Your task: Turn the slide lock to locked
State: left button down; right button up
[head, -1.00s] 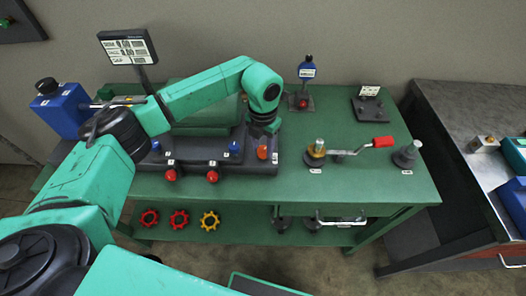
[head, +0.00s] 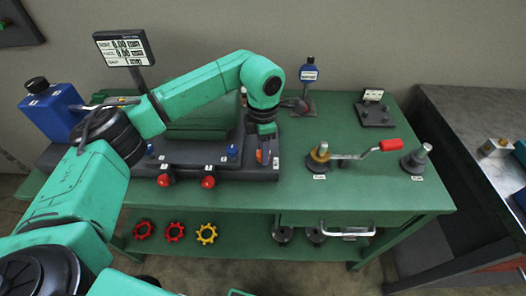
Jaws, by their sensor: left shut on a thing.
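My left gripper (head: 266,156) reaches down at the right end of the dark console (head: 215,171) on the green bench. It is shut on the small orange knob (head: 261,157), which is partly hidden by the fingers. I cannot tell which control is the slide lock, nor read its labels. My right gripper is not in view.
Red knobs (head: 208,182) and a blue knob (head: 232,151) stand left of the gripper. A crank with a red handle (head: 390,145) lies to the right. A blue box (head: 52,110) and a display (head: 125,48) stand at the left. A blue-topped gauge (head: 309,71) stands behind.

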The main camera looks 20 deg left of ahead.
pick_arm(q)
jog(key=shift+r, duration=0.1)
dwell(0.3)
jog(key=shift+c, duration=2.2)
grip_release()
notch_tip(320, 180, up, 14)
jog(key=b, duration=0.1)
jog(key=shift+r, duration=0.25)
